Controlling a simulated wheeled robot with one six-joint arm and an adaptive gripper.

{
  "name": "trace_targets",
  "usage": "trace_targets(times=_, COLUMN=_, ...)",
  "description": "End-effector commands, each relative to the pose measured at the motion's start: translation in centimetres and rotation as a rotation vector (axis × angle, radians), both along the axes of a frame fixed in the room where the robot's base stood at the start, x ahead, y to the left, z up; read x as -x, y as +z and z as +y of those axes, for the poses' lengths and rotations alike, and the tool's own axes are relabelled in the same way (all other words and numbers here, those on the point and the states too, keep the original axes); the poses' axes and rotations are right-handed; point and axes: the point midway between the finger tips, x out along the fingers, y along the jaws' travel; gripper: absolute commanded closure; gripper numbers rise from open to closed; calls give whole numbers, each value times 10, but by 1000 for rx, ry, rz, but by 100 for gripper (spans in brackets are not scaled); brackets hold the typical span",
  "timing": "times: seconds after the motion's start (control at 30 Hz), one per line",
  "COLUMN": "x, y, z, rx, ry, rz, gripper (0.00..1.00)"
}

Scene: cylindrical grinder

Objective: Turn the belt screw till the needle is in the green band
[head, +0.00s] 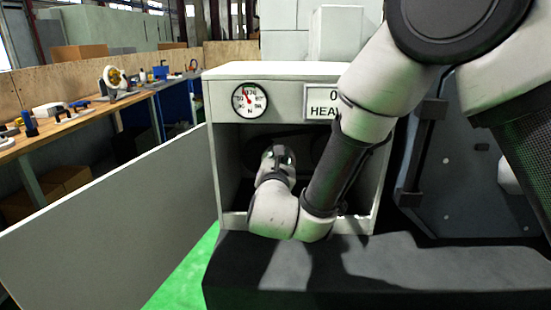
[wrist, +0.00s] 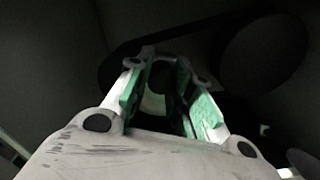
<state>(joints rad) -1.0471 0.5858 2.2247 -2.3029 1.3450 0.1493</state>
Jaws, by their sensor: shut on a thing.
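The round gauge (head: 250,99) with a white face and black rim is on the cabinet's upper left front. The screw's details are lost in shadow.
A dark belt with a large round pulley (wrist: 262,53) lies behind the fingers. A grey panel (head: 110,220) stands at left, before a workbench (head: 75,122) with tools. A sign (head: 322,102) is beside the gauge.

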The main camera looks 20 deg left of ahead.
Motion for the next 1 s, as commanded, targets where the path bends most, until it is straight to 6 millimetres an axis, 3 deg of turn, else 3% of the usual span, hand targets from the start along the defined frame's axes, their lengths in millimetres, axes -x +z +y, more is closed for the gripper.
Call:
trace_targets(times=0.5, x=-3, y=-3, z=-12, rx=-336, ry=-1, rz=81, gripper=100)
trace_targets(times=1.0, x=-3, y=-5, z=-14, rx=-414, ry=-1, rz=101, gripper=100)
